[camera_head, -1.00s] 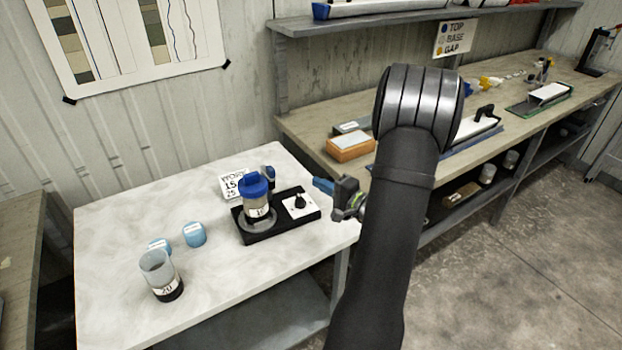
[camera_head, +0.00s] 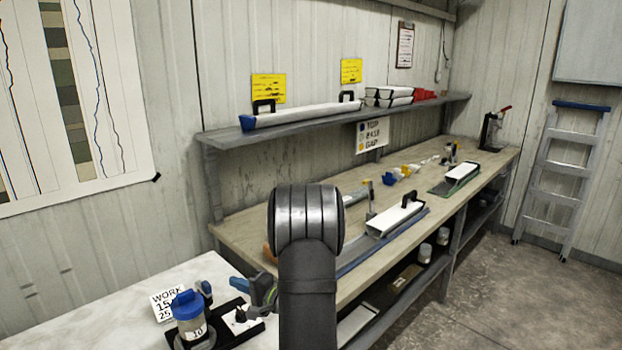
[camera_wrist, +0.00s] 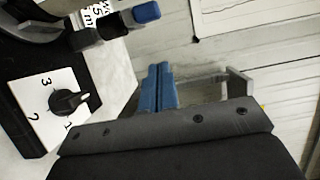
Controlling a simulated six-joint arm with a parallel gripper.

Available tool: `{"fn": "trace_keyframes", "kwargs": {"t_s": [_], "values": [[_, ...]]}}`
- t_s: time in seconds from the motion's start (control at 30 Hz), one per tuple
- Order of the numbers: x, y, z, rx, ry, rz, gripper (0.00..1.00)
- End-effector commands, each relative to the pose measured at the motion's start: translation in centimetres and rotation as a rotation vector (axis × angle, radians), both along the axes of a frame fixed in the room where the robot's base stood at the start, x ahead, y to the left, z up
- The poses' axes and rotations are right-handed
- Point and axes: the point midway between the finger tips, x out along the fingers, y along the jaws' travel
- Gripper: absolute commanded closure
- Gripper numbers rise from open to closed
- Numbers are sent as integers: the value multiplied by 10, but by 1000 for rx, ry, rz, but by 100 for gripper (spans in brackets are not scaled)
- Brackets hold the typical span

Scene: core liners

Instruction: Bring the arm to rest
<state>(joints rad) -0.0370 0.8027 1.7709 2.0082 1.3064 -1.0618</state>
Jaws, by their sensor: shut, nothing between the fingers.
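My gripper (camera_head: 240,284) is shut and empty, its blue fingers pressed together; they also show in the wrist view (camera_wrist: 159,88). It hangs beside the black device (camera_head: 256,328), near its dial panel. The dial (camera_wrist: 69,101) and its numbers show at the left of the wrist view. A blue-lidded jar (camera_head: 188,312) stands on the device. My dark arm (camera_head: 307,265) rises in the middle of the head view and hides part of the wooden bench.
A white table (camera_head: 95,318) lies at the lower left with a number card (camera_head: 170,301). A wooden bench (camera_head: 243,233) with trays and tools runs to the back right, under a shelf (camera_head: 300,126). Open floor (camera_head: 500,300) lies at the right. A ladder (camera_head: 562,185) leans on the wall.

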Motion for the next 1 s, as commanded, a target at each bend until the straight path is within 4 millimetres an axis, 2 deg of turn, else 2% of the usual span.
{"fn": "trace_keyframes", "kwargs": {"t_s": [0.03,0.1,0.23,0.43,1.0], "values": [[5,11,0,0,-1,5,100],[0,24,0,0,1,6,100],[-14,39,0,0,1,7,100],[-3,38,0,0,-1,87,100],[-2,37,0,0,0,116,100]]}}
